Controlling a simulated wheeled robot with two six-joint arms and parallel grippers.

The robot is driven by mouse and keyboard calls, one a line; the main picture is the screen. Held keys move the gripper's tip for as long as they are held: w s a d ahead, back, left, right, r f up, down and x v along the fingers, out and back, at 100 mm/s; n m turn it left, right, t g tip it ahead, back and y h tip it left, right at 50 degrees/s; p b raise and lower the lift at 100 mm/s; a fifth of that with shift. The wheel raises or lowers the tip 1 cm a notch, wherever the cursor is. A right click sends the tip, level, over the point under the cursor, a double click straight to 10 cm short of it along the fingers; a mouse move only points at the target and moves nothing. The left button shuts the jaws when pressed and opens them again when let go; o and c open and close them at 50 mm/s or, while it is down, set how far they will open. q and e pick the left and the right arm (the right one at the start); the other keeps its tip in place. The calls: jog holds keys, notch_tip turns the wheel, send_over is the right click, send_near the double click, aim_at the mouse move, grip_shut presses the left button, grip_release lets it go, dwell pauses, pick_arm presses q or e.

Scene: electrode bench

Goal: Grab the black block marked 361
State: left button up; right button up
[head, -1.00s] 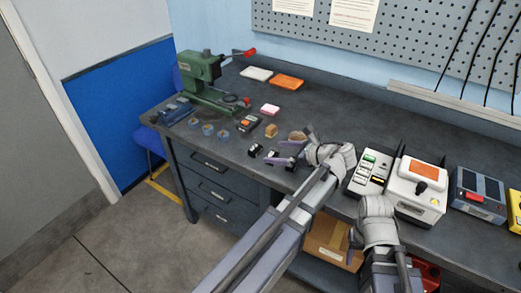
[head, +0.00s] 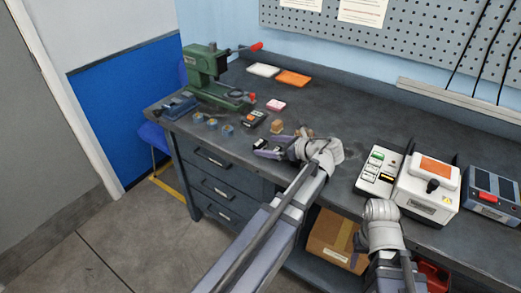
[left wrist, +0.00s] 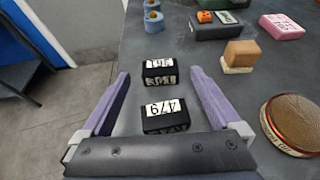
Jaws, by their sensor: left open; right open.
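The black block marked 361 (left wrist: 159,72) lies on the bench in the left wrist view, with white number labels that look upside down. It lies between my open left gripper's fingertips (left wrist: 160,74), with a gap on each side. A second black block, apparently marked 479 (left wrist: 165,115), lies nearer the palm between the same fingers. In the head view my left gripper (head: 283,145) is over the bench's front part, partly hiding the blocks. My right gripper (head: 360,241) is mostly hidden by its wrist, low in front of the bench, away from the blocks.
A wooden block (left wrist: 240,54) and a round brown-topped object (left wrist: 293,122) lie right of the left gripper. Blue rolls (head: 212,124), a green press (head: 207,68) and a pink block (head: 275,105) stand farther off. White devices (head: 426,188) stand right. The bench's front edge is close.

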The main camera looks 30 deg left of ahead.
pick_arm(q)
jog(key=shift+x, duration=1.1)
grip_shut()
